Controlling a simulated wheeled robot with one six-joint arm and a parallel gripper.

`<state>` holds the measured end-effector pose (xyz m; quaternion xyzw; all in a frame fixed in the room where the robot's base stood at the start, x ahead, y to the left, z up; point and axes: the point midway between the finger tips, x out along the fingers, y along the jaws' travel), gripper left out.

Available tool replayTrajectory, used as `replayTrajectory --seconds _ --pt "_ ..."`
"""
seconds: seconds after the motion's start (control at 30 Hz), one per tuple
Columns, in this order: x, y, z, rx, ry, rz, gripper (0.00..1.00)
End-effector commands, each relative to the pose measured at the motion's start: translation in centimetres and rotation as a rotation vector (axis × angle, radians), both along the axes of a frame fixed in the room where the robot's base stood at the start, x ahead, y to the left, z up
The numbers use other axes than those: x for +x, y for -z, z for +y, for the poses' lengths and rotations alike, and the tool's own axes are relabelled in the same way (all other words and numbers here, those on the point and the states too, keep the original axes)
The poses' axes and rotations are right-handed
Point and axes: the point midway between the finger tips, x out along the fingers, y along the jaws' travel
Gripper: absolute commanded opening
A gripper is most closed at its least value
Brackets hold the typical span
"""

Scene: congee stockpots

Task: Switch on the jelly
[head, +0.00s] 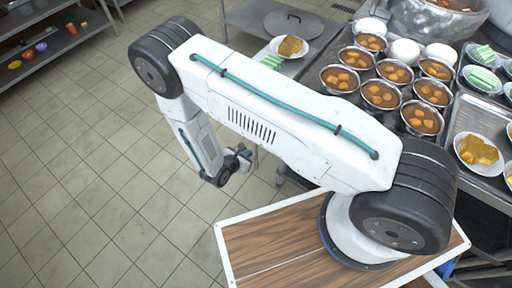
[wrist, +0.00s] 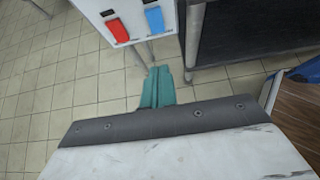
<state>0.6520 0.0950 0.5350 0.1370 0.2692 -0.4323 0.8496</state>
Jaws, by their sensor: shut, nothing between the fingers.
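A white panel (wrist: 134,44) shows at the top of the wrist view. It carries a red switch (wrist: 118,30) on the left and a blue switch (wrist: 155,19) on the right. Small markings above them are cut off or too small to read. My gripper (wrist: 158,72) has teal fingers that are together and empty. In the picture its tips lie just below the panel, apart from both switches; the depth gap is hard to judge. In the head view my gripper (head: 243,157) hangs over the floor, and the panel is not recognisable there.
Metal bowls of orange-brown food (head: 381,94) stand on a steel counter (head: 462,112) at right. A lower metal table (head: 245,20) holds a lid (head: 295,24) and a plate of food (head: 290,46). A shelf (head: 50,45) stands far left. The tiled floor (head: 90,170) is open.

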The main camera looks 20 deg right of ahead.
Motion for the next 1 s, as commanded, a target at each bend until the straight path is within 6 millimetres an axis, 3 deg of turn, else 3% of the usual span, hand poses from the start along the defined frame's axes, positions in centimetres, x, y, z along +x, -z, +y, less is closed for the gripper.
replayTrajectory --seconds 0.47,0.7,1.0 --pt "4.4 5.4 -6.3 -0.001 0.005 0.001 0.00" --pt "6.3 5.8 -8.9 0.000 0.004 0.000 0.00" --pt "6.8 5.8 -9.5 0.000 0.001 0.000 0.00"
